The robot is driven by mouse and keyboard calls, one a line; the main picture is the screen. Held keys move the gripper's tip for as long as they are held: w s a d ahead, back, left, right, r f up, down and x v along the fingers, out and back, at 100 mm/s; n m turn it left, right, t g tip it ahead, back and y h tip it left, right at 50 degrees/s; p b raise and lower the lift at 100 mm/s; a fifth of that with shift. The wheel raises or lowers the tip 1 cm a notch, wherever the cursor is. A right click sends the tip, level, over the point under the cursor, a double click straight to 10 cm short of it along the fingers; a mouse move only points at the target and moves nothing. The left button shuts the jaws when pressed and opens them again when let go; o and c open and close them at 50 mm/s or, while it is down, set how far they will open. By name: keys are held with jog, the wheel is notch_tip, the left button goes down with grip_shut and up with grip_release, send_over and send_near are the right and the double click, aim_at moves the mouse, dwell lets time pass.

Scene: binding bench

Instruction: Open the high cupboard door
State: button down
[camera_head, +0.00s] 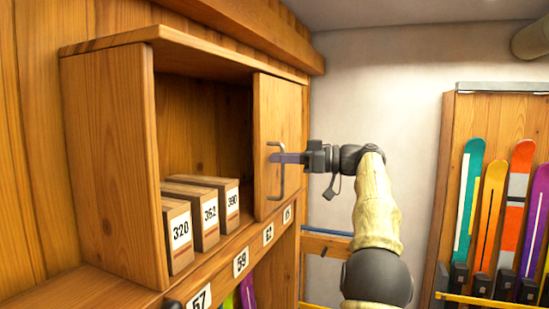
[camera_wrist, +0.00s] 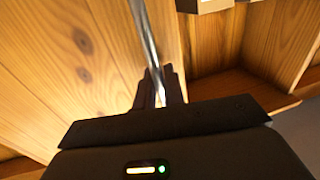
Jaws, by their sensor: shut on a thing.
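The high cupboard (camera_head: 108,150) is a wooden box on the left wall with a dark interior. Its wooden door (camera_head: 280,110) covers the right part of the front, and the left part stands open. A grey vertical bar handle (camera_head: 282,184) is on the door. My gripper (camera_head: 277,157) reaches in from the right and is shut on the handle at about its middle. In the wrist view the shiny handle (camera_wrist: 146,35) runs down between my dark fingers (camera_wrist: 160,88), with wood panels behind it.
Boxes marked 320 (camera_head: 180,235), 362 (camera_head: 209,215) and 390 (camera_head: 232,203) stand inside the cupboard's open part. Number labels such as 59 (camera_head: 241,262) line the ledge below. A rack of colourful skis (camera_head: 470,195) stands at the right.

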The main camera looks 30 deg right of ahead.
jog(key=c, duration=1.6)
grip_release()
jog(key=shift+a, duration=0.15)
jog(key=p+v, duration=0.3)
jog(key=v, duration=1.4)
jog(key=shift+s, duration=0.2)
jog(key=shift+w, duration=0.2)
jog(key=shift+s+r, duration=0.1)
jog(key=shift+s, duration=0.1)
